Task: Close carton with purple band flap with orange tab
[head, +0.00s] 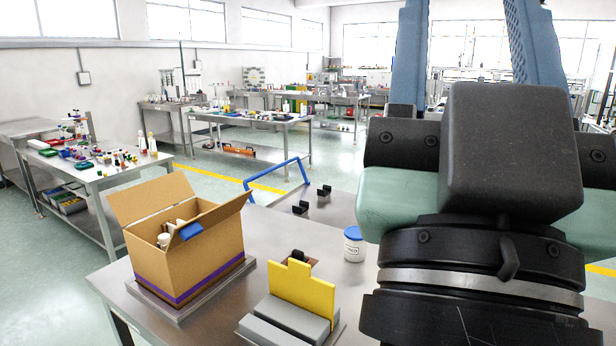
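The carton (180,254) with a purple band (190,288) low on its walls stands upright on a grey base plate at the left of the table. Its top is open: one flap (150,197) slants outward and up at the back left, another (233,206) sticks out at the right. A blue tab (191,230) shows at the near rim; I see no orange tab. White items (165,238) show inside. My gripper (464,35) fills the right foreground, away from the carton. Its two blue-grey fingers stand wide apart, open, with tips beyond the top edge; nothing shows between them.
A yellow stepped plate (302,290) stands with grey blocks (290,318) right of the carton. A white jar with blue lid (354,245) is behind it. A blue bar frame (280,178) and black clips (323,190) are farther back. Bare tabletop lies between carton and jar.

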